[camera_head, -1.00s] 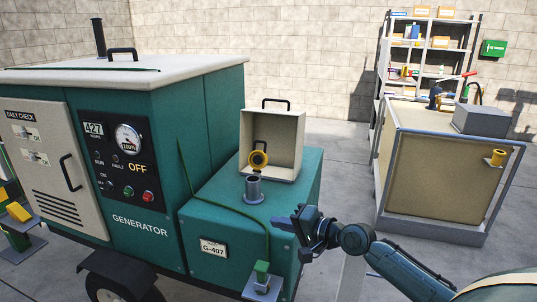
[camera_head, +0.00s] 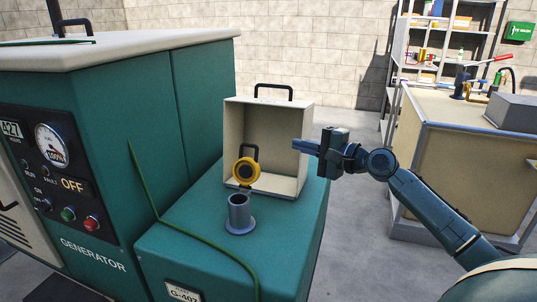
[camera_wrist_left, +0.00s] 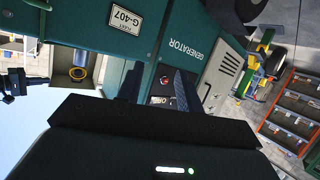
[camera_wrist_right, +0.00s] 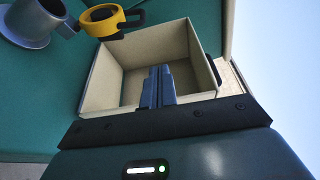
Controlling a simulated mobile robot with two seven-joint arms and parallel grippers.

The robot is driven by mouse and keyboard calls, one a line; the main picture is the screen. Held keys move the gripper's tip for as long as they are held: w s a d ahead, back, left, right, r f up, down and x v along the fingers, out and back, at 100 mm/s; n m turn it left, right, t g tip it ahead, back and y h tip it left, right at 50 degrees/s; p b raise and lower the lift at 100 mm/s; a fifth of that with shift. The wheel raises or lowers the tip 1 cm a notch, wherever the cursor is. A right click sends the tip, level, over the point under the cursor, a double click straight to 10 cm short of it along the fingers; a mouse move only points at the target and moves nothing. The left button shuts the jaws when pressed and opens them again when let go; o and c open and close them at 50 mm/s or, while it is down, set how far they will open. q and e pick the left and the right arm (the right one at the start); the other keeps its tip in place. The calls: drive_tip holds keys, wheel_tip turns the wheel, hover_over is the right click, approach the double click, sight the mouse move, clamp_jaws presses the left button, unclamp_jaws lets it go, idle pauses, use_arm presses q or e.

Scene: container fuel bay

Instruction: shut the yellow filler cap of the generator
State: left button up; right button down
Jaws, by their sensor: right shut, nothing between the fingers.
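The yellow filler cap (camera_head: 246,171) stands tilted up, open, behind the grey filler neck (camera_head: 239,210) on the generator's (camera_head: 180,225) low green deck. The neck's mouth is uncovered. In the right wrist view the cap (camera_wrist_right: 100,22) is at the top left beside the neck (camera_wrist_right: 36,22). My right gripper (camera_head: 296,145) is shut and empty, to the right of the cap and slightly higher, apart from it, in front of the cream box's right side. My left gripper (camera_wrist_left: 158,78) is open and empty, facing the generator's front; it does not show in the head view.
The cream open-fronted box (camera_head: 292,135) with a black handle stands behind the cap. A green hose or cord (camera_head: 195,235) runs over the deck. A bench (camera_head: 430,170) and shelves (camera_head: 440,45) stand at the right. Floor shows between generator and bench.

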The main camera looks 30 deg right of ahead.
sight(248, 163)
use_arm(q)
drive_tip(key=shift+w+d+f+p, duration=0.4)
drive_tip(key=shift+d+p, duration=0.1)
drive_tip(key=shift+p, duration=0.4)
use_arm(e)
drive_tip(key=w+a+f, duration=0.1)
drive_tip(key=w+a, duration=0.5)
drive_tip(key=w, duration=0.1)
drive_tip(key=shift+a+f, duration=0.25)
drive_tip(key=shift+f, duration=0.1)
use_arm(q)
drive_tip(key=shift+a+r, duration=0.1)
drive_tip(key=shift+r, duration=0.05)
use_arm(e)
drive_tip(key=shift+s+a+r+n, duration=0.1)
drive_tip(key=shift+s+a+n, duration=0.1)
drive_tip(key=shift+a+n, duration=0.1)
